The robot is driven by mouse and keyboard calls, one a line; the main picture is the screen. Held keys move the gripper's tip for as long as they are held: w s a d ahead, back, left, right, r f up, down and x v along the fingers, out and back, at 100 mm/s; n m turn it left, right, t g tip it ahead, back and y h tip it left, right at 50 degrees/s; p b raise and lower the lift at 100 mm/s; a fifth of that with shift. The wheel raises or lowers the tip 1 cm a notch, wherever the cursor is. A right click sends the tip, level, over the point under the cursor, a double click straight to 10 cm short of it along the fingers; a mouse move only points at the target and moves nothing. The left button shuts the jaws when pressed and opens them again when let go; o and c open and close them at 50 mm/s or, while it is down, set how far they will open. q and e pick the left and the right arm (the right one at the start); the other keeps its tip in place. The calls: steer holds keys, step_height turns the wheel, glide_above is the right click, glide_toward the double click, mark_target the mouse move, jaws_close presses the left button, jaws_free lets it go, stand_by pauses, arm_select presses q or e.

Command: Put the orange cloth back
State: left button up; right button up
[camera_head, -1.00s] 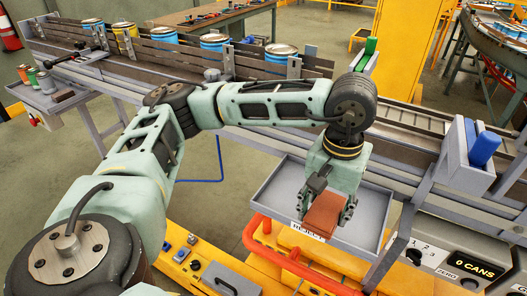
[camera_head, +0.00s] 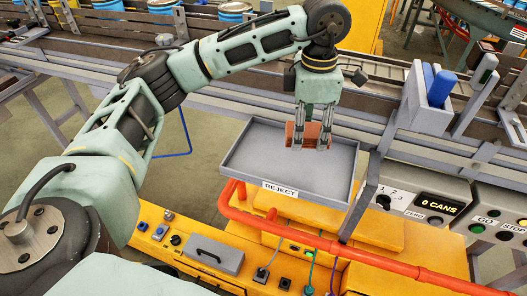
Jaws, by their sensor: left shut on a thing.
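The orange cloth (camera_head: 292,134) is a small folded orange-brown piece. My left gripper (camera_head: 311,140) points down and is shut on it. The cloth is at the back part of the grey tray labelled REJECT (camera_head: 250,171); I cannot tell whether it touches the tray floor or hangs just above it. The gripper's fingers hide part of the cloth. My right gripper is not in view.
A conveyor with blue-rimmed cans (camera_head: 233,12) runs behind. Right of the tray are a grey holder (camera_head: 420,108) with blue pieces and a control box showing 0 CANS (camera_head: 438,207). An orange-red rail (camera_head: 330,245) runs in front. The tray's front is clear.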

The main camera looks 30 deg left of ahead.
arm_select(q)
steer(key=n, duration=0.1)
steer(key=w+n, duration=0.1)
steer(key=n, duration=0.2)
steer(key=shift+w+a+n, duration=0.25)
steer(key=shift+w+n, duration=0.05)
steer(key=n, duration=0.2)
steer(key=w+n, duration=0.1)
steer(key=n, duration=0.1)
steer(key=shift+w+a+b, duration=0.15)
steer(key=shift+b, duration=0.15)
steer(key=w+n, duration=0.2)
steer(key=n, duration=0.4)
steer(key=n+p, duration=0.4)
glide_above(263, 151)
steer(key=f, duration=0.6)
steer(key=shift+w+d+f, duration=0.1)
steer(key=shift+d+f, duration=0.1)
steer(key=shift+f, duration=0.05)
steer(key=shift+a+f, duration=0.15)
steer(key=shift+f, duration=0.3)
step_height(263, 151, down, 3)
steer(key=shift+f+p, duration=0.15)
steer(key=shift+p, duration=0.5)
steer(key=shift+f, duration=0.2)
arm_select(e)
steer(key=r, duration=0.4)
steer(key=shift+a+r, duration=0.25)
